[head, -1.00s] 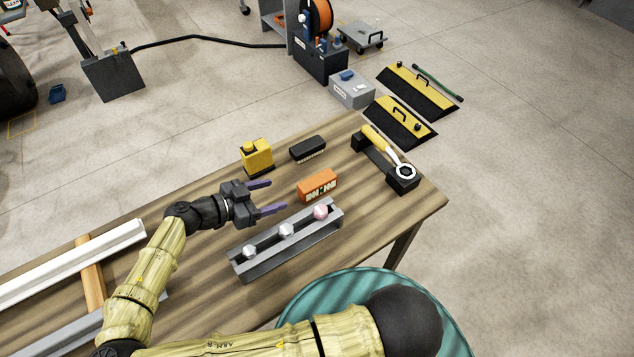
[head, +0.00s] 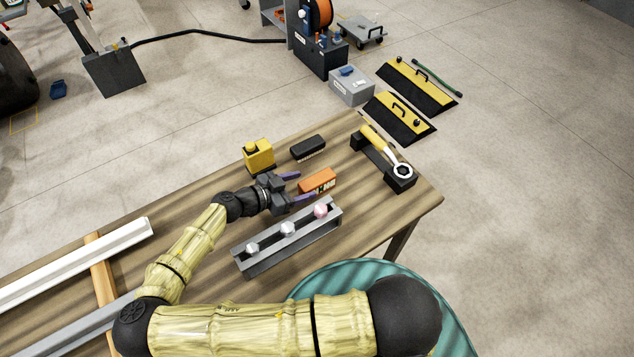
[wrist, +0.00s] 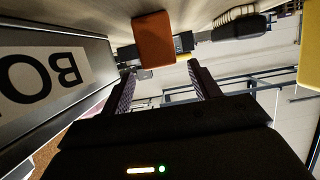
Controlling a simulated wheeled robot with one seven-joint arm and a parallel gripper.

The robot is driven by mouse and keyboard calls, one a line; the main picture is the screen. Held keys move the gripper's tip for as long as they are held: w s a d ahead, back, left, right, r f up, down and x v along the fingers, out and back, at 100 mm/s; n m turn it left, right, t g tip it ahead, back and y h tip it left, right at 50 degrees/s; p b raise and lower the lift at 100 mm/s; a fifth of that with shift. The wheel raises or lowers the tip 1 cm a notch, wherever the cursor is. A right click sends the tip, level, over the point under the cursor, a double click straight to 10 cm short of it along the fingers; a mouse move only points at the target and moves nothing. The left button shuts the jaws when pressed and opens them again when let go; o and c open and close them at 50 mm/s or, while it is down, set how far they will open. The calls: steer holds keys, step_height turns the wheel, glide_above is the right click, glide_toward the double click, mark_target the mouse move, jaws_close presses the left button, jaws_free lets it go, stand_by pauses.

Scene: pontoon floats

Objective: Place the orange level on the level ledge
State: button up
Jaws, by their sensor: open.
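The orange level (head: 316,179) is a short orange block with a pale and dark marked face. It lies on the wooden table behind the grey bolt rail. My gripper (head: 304,187) is open at its left end, with purple fingers pointing toward it. The near finger overlaps the lower left of the block in the head view. In the wrist view the orange level (wrist: 153,40) shows ahead of the open fingers (wrist: 165,88), above the gap between them; nothing is held. I cannot make out which thing is the level ledge.
A grey rail (head: 270,259) with three bolt heads stands close in front of my gripper. A black stand (head: 399,181) holds a yellow-handled wrench at right. A white beam (head: 75,262) lies at left.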

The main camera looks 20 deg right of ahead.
mark_target(312, 181)
steer(key=p+x, duration=0.2)
steer(key=x, duration=0.1)
steer(key=shift+w+d, duration=0.2)
steer(key=shift+w+d+f, duration=0.1)
steer(key=shift+d+f, duration=0.1)
steer(key=shift+d, duration=0.05)
steer(key=c, duration=1.2)
steer(key=shift+c, duration=0.2)
steer(key=shift+a+r, duration=0.1)
step_height(312, 181, up, 10)
steer(key=b, duration=0.3)
